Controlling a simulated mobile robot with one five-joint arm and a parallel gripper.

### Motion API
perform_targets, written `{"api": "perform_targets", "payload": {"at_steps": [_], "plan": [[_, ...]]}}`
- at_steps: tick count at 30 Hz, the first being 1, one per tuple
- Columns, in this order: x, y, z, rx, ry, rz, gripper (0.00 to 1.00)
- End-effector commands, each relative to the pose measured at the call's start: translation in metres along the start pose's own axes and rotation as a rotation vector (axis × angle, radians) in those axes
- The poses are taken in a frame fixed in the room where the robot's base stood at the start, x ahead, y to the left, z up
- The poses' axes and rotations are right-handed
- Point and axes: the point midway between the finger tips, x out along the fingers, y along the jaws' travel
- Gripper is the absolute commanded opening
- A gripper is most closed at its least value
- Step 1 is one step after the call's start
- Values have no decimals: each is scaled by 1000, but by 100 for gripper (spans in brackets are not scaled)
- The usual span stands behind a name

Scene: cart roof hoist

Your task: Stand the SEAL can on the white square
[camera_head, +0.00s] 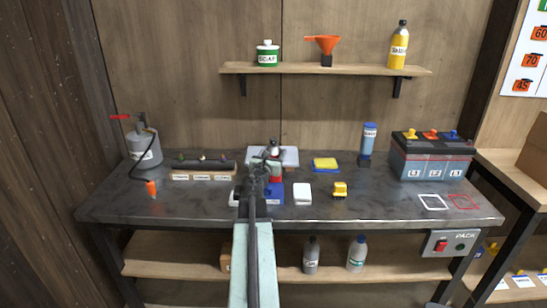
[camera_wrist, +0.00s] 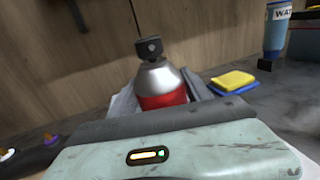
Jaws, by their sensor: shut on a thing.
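A red can with a silver shoulder and black cap (camera_wrist: 163,85) stands upright in my gripper in the wrist view. It also shows in the head view (camera_head: 275,179), partly behind my gripper (camera_head: 262,178), over the middle-left of the bench. No label is readable on it, so I cannot tell its name. My gripper is shut on this can; its fingertips are largely hidden. A white square outline (camera_head: 424,207) is marked on the bench at the right, well away from the can, and appears empty.
A red square outline (camera_head: 464,209) lies beside the white one, in front of a battery (camera_head: 430,166). A yellow toy-like block (camera_head: 340,190), a white block (camera_head: 302,193), a sponge stack (camera_head: 326,164) and a blue WATER bottle (camera_head: 368,139) stand between. A shelf (camera_head: 325,69) hangs above.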

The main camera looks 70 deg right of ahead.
Motion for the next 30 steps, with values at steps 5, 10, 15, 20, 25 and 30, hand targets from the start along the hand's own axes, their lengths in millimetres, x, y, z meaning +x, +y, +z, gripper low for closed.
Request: {"api": "perform_targets", "payload": {"at_steps": [5, 10, 15, 20, 25, 30], "plan": [[0, 1, -3, 0, 0, 1, 63], [0, 1, -3, 0, 0, 1, 80], [0, 1, -2, 0, 0, 1, 80], [-5, 1, 1, 0, 0, 2, 80], [-36, 5, 0, 0, 0, 6, 80], [-70, 8, 0, 0, 0, 8, 80]]}}
